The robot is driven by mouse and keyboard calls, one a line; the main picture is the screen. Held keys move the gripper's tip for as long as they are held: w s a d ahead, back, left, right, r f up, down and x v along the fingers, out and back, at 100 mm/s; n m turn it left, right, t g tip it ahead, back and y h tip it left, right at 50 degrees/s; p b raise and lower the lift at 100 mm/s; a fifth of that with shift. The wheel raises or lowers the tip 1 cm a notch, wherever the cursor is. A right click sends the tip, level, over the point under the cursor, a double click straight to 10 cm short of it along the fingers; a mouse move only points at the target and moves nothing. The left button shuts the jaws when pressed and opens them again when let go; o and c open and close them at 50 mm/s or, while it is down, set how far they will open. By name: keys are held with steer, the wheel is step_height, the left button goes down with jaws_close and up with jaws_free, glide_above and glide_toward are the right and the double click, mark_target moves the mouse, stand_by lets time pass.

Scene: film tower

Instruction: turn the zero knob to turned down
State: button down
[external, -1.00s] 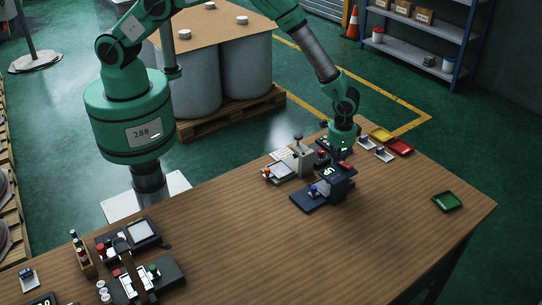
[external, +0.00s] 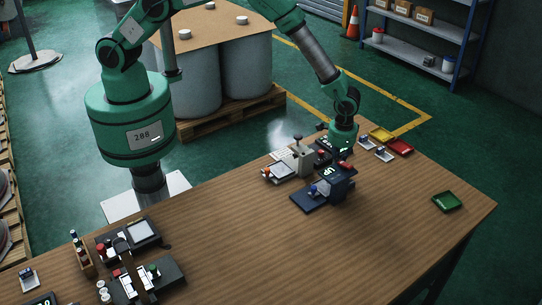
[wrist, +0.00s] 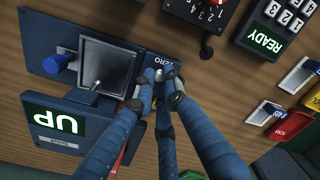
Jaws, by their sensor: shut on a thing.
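The dark blue device (wrist: 45,32) lies on the wooden table and also shows right of centre in the external view (external: 308,202). It has a square grey plate, a blue knob (wrist: 57,63) and a lit display (wrist: 58,119) reading UP in the wrist view. Beside the ZERO label, my gripper (wrist: 164,76) is shut on the zero knob (wrist: 159,74). Only a small pale part of the knob shows between the fingertips, so its turn angle cannot be told. In the external view my gripper (external: 341,152) is low behind the device, its fingertips hidden.
A dial panel (wrist: 208,12) and a keypad with a READY display (wrist: 264,38) lie close by. A grey press-like device (external: 301,160) stands left of my gripper. Yellow, red (external: 400,147) and green trays (external: 446,202) lie to the right. The front middle of the table is clear.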

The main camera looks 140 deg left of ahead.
steer(key=n+b, duration=0.1)
steer(key=n, duration=0.5)
steer(key=shift+w+a+r, duration=0.1)
stand_by(0.3)
steer(key=c, duration=1.8)
jaws_free()
steer(key=shift+m, duration=0.3)
